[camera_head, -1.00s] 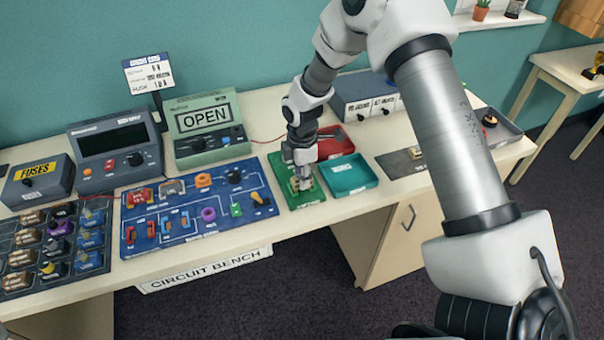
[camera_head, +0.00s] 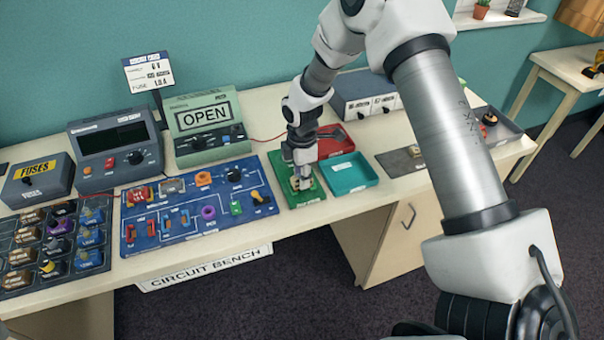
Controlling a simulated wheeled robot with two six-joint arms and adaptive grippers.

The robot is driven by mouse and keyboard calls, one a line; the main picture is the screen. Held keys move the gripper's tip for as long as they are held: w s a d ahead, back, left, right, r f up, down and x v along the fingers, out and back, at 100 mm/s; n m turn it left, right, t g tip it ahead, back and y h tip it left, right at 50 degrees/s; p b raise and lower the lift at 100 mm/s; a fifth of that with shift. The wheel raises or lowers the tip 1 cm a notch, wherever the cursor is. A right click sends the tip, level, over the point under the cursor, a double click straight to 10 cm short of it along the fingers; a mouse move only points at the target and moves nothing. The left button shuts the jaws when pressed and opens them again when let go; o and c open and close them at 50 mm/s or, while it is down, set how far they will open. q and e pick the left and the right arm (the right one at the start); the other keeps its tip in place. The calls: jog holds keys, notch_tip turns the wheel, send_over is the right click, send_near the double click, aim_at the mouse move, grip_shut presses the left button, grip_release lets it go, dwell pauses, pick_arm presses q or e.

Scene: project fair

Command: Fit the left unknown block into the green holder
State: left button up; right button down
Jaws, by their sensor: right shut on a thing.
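The green holder board (camera_head: 311,196) lies flat on the bench, just right of the blue circuit board. My right gripper (camera_head: 301,185) points down over the middle of this board, with its fingertips low at a small yellowish fitting there. It is shut on a small block, which the fingers almost wholly hide. I cannot tell whether the block is seated in the holder or just above it. My left gripper is not in view.
A teal tray (camera_head: 366,186) and a red tray (camera_head: 338,142) stand close right of the green board. The blue circuit board (camera_head: 135,240) and a rack of several blocks (camera_head: 12,236) lie left. A green meter reading OPEN (camera_head: 200,145) stands behind.

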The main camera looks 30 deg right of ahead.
jog(key=shift+f, duration=0.4)
jog(key=shift+c, duration=1.4)
grip_release()
jog(key=shift+r, duration=0.1)
jog(key=shift+r+p, duration=3.25)
jog(key=shift+r, duration=0.7)
jog(key=shift+f, duration=0.1)
